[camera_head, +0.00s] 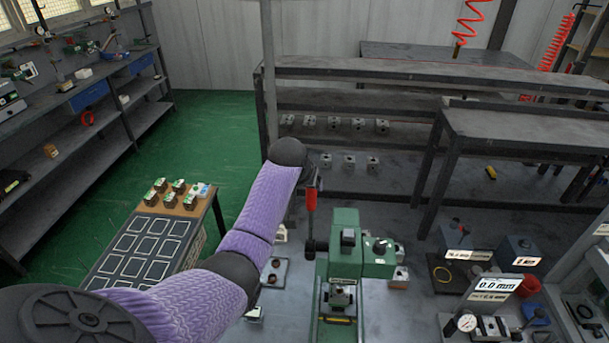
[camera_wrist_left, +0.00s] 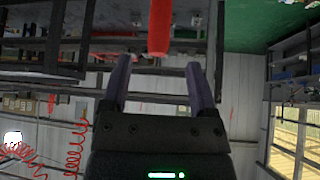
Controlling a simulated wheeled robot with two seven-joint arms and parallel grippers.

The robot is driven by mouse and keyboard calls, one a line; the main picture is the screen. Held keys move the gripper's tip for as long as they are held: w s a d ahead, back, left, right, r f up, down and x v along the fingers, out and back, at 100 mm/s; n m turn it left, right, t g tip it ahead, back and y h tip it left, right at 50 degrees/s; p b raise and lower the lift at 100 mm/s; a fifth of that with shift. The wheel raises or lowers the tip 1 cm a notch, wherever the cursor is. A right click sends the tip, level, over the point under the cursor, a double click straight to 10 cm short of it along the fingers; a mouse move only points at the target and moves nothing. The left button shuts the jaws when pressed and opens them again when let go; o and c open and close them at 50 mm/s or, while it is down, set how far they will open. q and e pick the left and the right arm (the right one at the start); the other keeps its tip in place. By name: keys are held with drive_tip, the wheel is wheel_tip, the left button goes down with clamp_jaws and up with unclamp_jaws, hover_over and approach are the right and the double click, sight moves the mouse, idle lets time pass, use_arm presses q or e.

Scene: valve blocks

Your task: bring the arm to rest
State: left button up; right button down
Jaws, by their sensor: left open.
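My left arm (camera_head: 265,205) in a purple sleeve reaches in from the lower left. Its wrist end is beside the green machine's upright lever. The left gripper is mostly hidden in the head view; in the left wrist view the gripper (camera_wrist_left: 158,66) is open and empty, its two fingers apart. The lever's red handle (camera_head: 311,198) stands just below my wrist. In the left wrist view, the red handle (camera_wrist_left: 159,25) ends close to the fingertips, in line with the gap; I cannot tell the exact clearance. My right gripper is not in view.
The green machine (camera_head: 346,228) stands on the bench with a metal block (camera_head: 340,296) in front. A table with a marked dark mat (camera_head: 140,245) and several brown blocks is at left. A gauge (camera_head: 467,322) is at lower right. Shelves with metal blocks stand behind.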

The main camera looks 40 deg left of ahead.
use_arm(q)
drive_tip(key=shift+s+d+r, duration=0.1)
drive_tip(key=shift+s+r, duration=0.2)
drive_tip(key=shift+r, duration=0.05)
